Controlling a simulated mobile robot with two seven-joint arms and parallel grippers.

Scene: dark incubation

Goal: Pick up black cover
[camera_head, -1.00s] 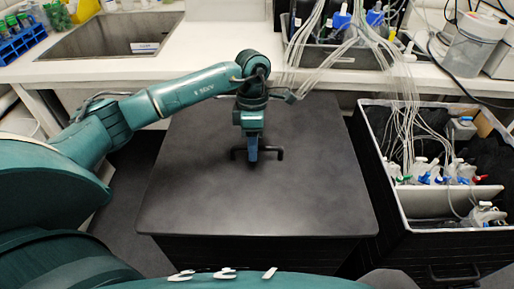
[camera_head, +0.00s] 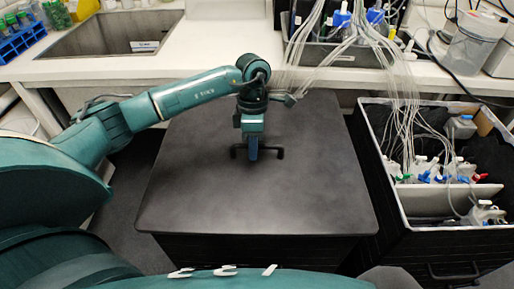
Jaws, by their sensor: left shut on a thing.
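The black cover (camera_head: 250,205) is a flat, dark, square lid with rounded corners. It lies on top of a black box in the middle of the view, in front of the white bench. A small black handle (camera_head: 279,153) stands on its upper middle. My left gripper (camera_head: 254,153) points down at the handle and is shut on it. The fingertips partly hide the middle of the handle. My right gripper is not in view.
An open black box (camera_head: 438,232) with several tubed bottles stands on the right. White tubes run from it up to a grey tray (camera_head: 343,60) on the bench (camera_head: 205,40). A sink (camera_head: 112,42) is at the upper left.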

